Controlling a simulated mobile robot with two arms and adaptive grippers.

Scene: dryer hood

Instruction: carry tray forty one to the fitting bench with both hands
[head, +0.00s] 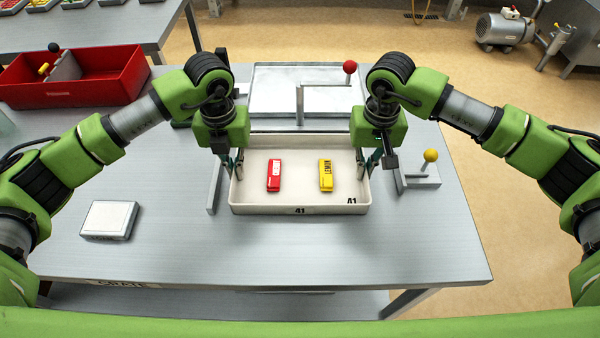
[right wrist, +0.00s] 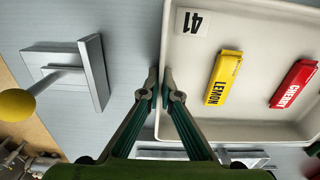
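Tray forty one (head: 270,209) is a cream, shallow tray marked 41, resting level on the grey metal table. It holds a red CHERRY piece (head: 274,175) and a yellow LEMON piece (head: 326,175), lying apart. My left gripper (head: 233,162) is at the tray's left wall, fingers close together astride it. My right gripper (right wrist: 159,80) is at the tray's right wall in the head view; in the right wrist view one finger is on each side of the wall, nearly touching it, and it looks shut on it. I cannot tell which surface is the fitting bench.
Behind the tray stand a pale plate (head: 310,85) and a bent rod with a red ball (head: 349,66). A yellow-knobbed lever (head: 430,156) stands close on the right. A red bin (head: 120,80) and a white block (head: 109,220) are left. The table front is clear.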

